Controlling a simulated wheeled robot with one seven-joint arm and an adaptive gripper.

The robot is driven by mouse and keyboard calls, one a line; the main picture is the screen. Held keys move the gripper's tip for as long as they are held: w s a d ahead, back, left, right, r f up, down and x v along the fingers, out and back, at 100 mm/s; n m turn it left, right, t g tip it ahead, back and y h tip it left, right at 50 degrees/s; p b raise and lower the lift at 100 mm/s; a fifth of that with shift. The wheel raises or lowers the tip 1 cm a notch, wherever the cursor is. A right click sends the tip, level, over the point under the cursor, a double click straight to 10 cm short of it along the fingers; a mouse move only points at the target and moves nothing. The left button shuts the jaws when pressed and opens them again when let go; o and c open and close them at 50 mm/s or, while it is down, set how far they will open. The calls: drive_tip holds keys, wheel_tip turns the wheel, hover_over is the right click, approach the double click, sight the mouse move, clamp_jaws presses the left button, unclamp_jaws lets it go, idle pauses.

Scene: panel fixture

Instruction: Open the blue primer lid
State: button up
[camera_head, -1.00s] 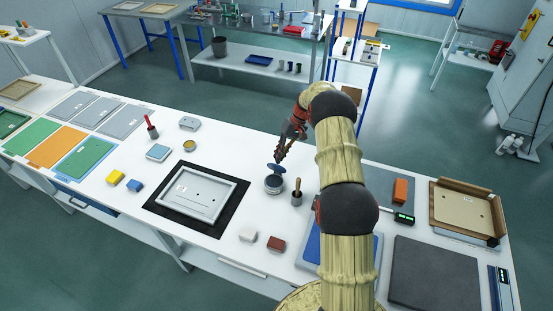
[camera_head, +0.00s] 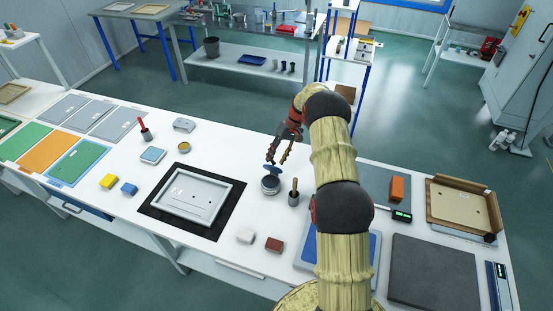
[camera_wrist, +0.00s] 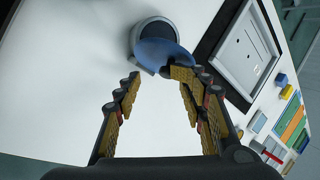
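The blue primer lid (camera_head: 273,170) stands tilted up at the far side of the grey primer can (camera_head: 270,186) on the white bench. The can's dark round opening shows uncovered. In the wrist view the lid (camera_wrist: 163,54) covers part of the can (camera_wrist: 146,24). My gripper (camera_head: 277,158) is just above and behind the lid, with its fingers spread. In the wrist view my gripper (camera_wrist: 156,78) is open with nothing between its fingertips. The right fingertip overlaps the lid's edge; I cannot tell whether they touch.
A pot with a wooden-handled brush (camera_head: 294,192) stands close to the right of the can. A grey panel in a frame (camera_head: 190,196) lies on a black mat to the left. Bench behind the can is clear.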

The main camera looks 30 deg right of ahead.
drive_tip(key=shift+s+f, duration=0.1)
drive_tip(key=w+d+r, duration=0.2)
drive_tip(key=d+r, duration=0.3)
drive_tip(key=d, duration=0.2)
drive_tip(key=shift+w+r, duration=0.25)
drive_tip(key=shift+r, duration=0.15)
idle(0.6)
idle(0.5)
drive_tip(key=v, duration=1.2)
drive_tip(key=shift+f, duration=0.15)
